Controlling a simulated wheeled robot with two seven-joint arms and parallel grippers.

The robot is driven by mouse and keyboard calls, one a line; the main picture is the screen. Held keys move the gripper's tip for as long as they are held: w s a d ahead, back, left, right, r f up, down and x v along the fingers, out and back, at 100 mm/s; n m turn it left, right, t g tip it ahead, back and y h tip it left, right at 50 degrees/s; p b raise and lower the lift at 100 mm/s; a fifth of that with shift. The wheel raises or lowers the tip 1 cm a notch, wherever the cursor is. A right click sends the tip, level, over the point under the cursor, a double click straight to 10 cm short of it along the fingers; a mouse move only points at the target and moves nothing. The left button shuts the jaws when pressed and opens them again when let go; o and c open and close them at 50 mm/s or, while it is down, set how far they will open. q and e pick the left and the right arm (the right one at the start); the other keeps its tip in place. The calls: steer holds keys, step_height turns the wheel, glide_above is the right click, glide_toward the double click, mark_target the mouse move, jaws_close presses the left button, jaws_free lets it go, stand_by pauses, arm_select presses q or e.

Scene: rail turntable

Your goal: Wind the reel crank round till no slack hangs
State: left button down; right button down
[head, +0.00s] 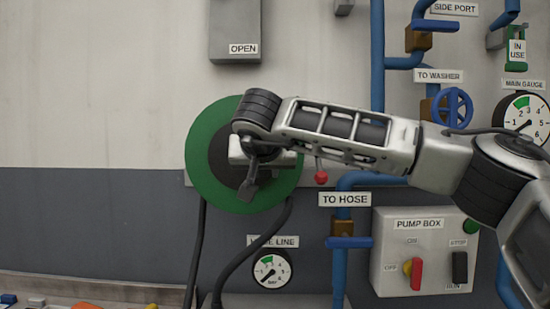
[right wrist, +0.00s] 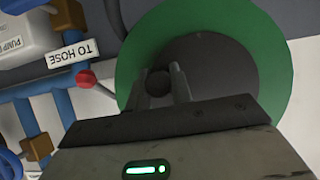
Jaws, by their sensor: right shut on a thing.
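The reel is a green disc (head: 205,165) with a dark hub, on the wall left of centre in the head view. It fills much of the right wrist view (right wrist: 270,60). My right gripper (head: 249,188) is in front of the hub. In the right wrist view its fingers (right wrist: 161,88) are shut on a dark round crank knob (right wrist: 158,80). The rest of the crank is hidden by the gripper and arm in the head view. A black hose (head: 243,254) hangs below the reel in two strands, the right one bowing down to the left. My left gripper is not in view.
Right of the reel are blue pipes (head: 377,60), a red-knobbed lever (head: 321,177), a blue valve wheel (head: 453,107) and the pump box (head: 425,250). A small gauge (head: 269,270) sits below the reel. A grey box (head: 235,28) labelled OPEN is above. The wall to the left is bare.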

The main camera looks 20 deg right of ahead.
steer(key=shift+d+r, duration=0.2)
steer(key=shift+r, duration=0.2)
steer(key=shift+r, duration=0.1)
steer(key=shift+r+p, duration=0.5)
steer(key=shift+p, duration=0.15)
steer(key=c, duration=0.9)
jaws_free()
steer(key=shift+s+d, duration=0.1)
steer(key=shift+s, duration=0.05)
steer(key=shift+f, duration=0.15)
